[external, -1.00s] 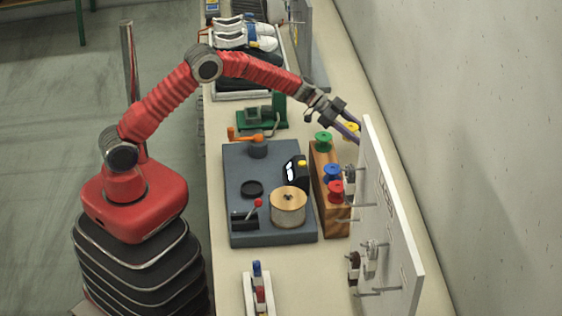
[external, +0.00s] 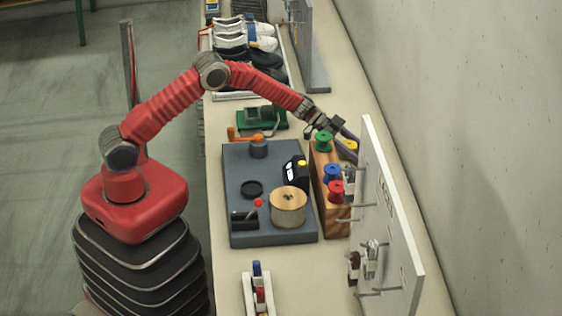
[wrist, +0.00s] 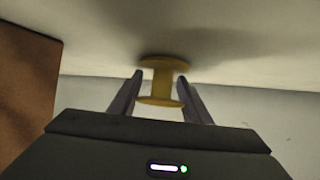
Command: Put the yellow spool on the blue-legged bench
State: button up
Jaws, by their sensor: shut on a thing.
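The yellow spool (external: 350,146) is at the far end of the wooden spool rack, between the rack and the white pegboard, partly hidden by my gripper and the board. In the wrist view the yellow spool (wrist: 160,84) stands between my two fingers, one on each side of its core. My gripper (wrist: 160,92) is shut on it; in the external view my gripper (external: 350,139) points down to the right. One flange is close to a pale surface with a shadow; I cannot tell if it touches. No blue-legged bench is in view; a green-legged one (external: 81,22) shows at top left.
The wooden rack (external: 336,221) holds green (external: 323,141), blue (external: 332,173) and red (external: 336,190) spools close to my gripper. The white pegboard (external: 400,230) stands to the right. A grey machine (external: 235,180) with a large thread spool (external: 288,207) is left of the rack.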

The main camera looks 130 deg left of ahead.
jog(key=shift+f, duration=0.4)
